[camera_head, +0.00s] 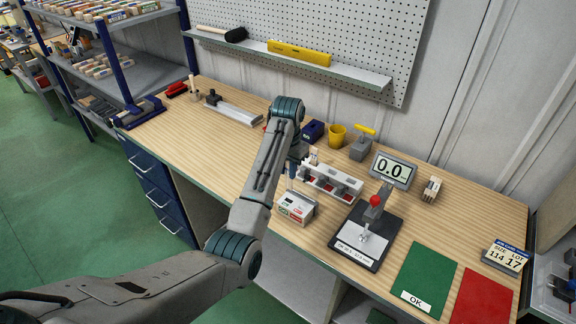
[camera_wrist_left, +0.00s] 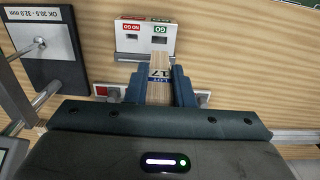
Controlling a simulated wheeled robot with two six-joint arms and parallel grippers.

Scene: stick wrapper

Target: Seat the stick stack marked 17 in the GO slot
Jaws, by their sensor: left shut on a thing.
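The stick stack marked 17 (camera_wrist_left: 159,73) is a pale wooden bundle with a blue LOT band, seen in the left wrist view. My left gripper (camera_wrist_left: 160,82) is shut on it, with one blue-grey finger on each side. The white gauge block (camera_head: 296,208) has a red NO GO label and a green GO label. In the left wrist view the GO slot (camera_wrist_left: 160,39) is a dark opening just beyond the stack's far end, roughly in line with it. I cannot tell whether the stack touches the block. The right gripper is not in view.
A white-and-red rack (camera_head: 332,182) stands behind the gauge block. A measuring stand (camera_head: 368,236) with a 0.0 display (camera_head: 393,170) is to the right, near another stick bundle (camera_head: 432,189). Green (camera_head: 427,277) and red (camera_head: 483,298) mats lie farther right beside a job card (camera_head: 505,257) reading LOT 17.

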